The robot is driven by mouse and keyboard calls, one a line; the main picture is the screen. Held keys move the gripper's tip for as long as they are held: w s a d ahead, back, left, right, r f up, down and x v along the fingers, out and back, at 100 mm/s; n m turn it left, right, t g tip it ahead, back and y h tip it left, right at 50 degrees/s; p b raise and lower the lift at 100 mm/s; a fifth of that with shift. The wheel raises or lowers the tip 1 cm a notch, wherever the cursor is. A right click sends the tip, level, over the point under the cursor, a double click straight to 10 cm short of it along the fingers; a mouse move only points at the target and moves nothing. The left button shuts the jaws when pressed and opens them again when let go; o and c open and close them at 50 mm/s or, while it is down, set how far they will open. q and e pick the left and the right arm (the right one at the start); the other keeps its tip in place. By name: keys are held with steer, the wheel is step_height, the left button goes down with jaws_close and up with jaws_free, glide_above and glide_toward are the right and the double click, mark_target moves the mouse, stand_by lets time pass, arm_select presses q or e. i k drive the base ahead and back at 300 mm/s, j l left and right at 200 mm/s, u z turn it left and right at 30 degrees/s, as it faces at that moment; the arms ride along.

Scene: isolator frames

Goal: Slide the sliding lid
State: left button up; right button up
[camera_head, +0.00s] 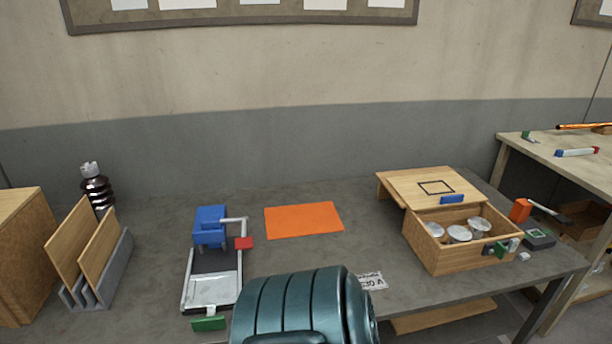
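A wooden box (437,257) stands on the right part of the grey table. Its flat wooden sliding lid (405,186) has a black square outline and a blue handle block (452,199) near its front edge. The lid lies over the back of the box and sticks out behind and to the left. The front part of the box is uncovered and shows several round silvery pieces (459,234) inside. Neither of my grippers is in view.
An orange mat (303,220) lies mid-table. A blue-and-grey fixture (211,278) stands left of it, then a rack with wooden boards (99,260) and a dark ribbed insulator (96,189). Small items (539,238) lie right of the box. The table's front middle is hidden.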

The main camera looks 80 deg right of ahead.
mark_target(434, 190)
steer(key=z, duration=3.75)
